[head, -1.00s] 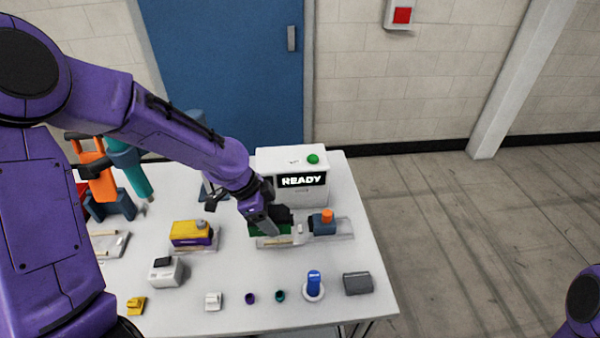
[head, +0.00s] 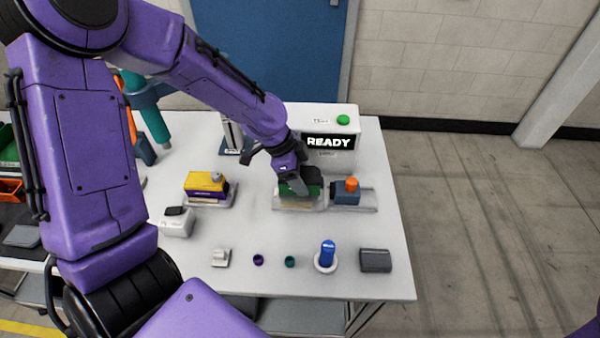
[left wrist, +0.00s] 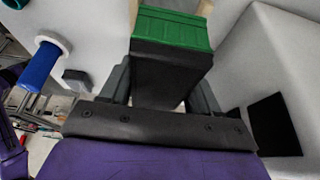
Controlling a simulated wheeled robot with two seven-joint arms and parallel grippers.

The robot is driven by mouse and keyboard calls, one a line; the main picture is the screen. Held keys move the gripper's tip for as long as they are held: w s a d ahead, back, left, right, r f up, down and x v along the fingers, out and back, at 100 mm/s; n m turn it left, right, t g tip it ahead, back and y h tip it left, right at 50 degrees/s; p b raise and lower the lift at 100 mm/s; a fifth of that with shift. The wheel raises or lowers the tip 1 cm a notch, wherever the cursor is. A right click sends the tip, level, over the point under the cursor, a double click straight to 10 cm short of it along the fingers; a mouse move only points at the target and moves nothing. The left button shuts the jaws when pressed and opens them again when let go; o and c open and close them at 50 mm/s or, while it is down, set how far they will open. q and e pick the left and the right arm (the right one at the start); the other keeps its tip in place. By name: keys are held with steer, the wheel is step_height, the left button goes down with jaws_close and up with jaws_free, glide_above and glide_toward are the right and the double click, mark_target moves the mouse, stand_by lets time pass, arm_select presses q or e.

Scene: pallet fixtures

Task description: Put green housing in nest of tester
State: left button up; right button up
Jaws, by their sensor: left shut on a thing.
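The tester (head: 350,160) is a white box with a READY screen and a green button, at the back right of the table. The pale nest plate (head: 290,206) lies in front of it. My left gripper (head: 299,184) is shut on the green housing (head: 314,190), pointing down, right at the nest. The housing looks on or just above the nest; I cannot tell if it is fully seated. In the left wrist view the ribbed green housing (left wrist: 176,28) shows beyond the dark jaws. The gripper hides part of it. My right gripper is out of view.
A blue-grey block with an orange knob (head: 345,192) sits right beside the nest. A yellow and purple housing (head: 205,184) stands on a fixture to the left. A blue cylinder on a white ring (head: 327,254), a grey block (head: 376,261) and small rings lie in front.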

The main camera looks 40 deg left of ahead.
arm_select(q)
steer(key=shift+s+a+f, duration=0.1)
steer(key=shift+s+f, duration=0.05)
steer(key=shift+f, duration=0.2)
stand_by(0.8)
steer(key=shift+p, duration=0.55)
steer(key=shift+f+b, duration=0.35)
steer(key=shift+f, duration=0.35)
steer(key=shift+p, duration=0.55)
stand_by(1.0)
steer(key=shift+f+b, duration=0.3)
steer(key=shift+f, duration=0.2)
stand_by(0.4)
steer(key=o, duration=1.2)
